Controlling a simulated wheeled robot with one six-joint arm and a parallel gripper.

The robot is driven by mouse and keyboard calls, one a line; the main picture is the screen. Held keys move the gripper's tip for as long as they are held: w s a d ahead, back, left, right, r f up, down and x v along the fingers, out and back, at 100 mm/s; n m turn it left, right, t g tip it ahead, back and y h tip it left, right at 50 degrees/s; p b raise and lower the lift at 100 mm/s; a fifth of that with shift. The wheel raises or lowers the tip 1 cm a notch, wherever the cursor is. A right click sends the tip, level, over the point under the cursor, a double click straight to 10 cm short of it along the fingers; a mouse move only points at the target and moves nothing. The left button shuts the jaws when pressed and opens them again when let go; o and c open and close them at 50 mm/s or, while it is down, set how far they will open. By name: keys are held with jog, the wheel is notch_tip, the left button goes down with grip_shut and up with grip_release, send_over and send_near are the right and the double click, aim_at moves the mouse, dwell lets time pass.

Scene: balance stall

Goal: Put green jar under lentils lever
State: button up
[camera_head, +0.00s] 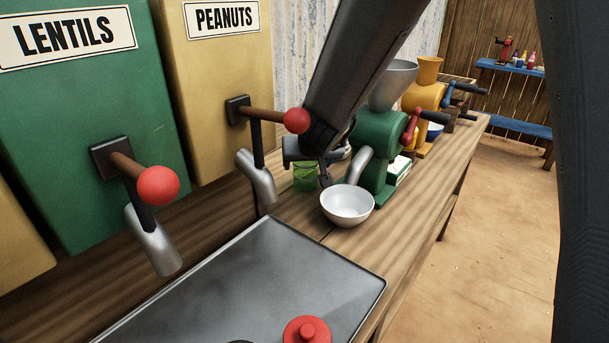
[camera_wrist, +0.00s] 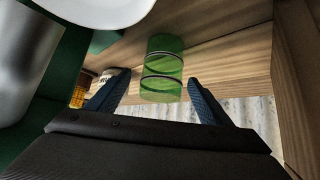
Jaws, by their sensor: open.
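The green jar (camera_head: 305,177) stands on the wooden counter behind the white bowl, beside the green grinder. In the wrist view the green jar (camera_wrist: 162,68) is see-through green with wire bands, and it lies between and just beyond my open fingers. My gripper (camera_head: 322,170) is open and empty at the jar; its fingers also show in the wrist view (camera_wrist: 160,97). The lentils lever (camera_head: 128,166), with a red ball knob, sticks out of the green LENTILS bin (camera_head: 95,100) above a metal spout (camera_head: 153,243). Contact between fingers and jar cannot be told.
A white bowl (camera_head: 347,207) stands under the spout of the green grinder (camera_head: 377,150), close to my gripper. The peanuts lever (camera_head: 262,117) and its spout are left of the jar. A metal tray (camera_head: 250,275) with a red lid (camera_head: 307,331) lies in front.

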jog(key=b+x, duration=0.2)
jog(key=x, duration=0.4)
jog(key=shift+w+a, duration=0.15)
jog(key=shift+r, duration=0.15)
jog(key=c, duration=1.3)
jog(key=shift+r, duration=0.15)
notch_tip(320, 180, up, 10)
jog(key=p, duration=0.8)
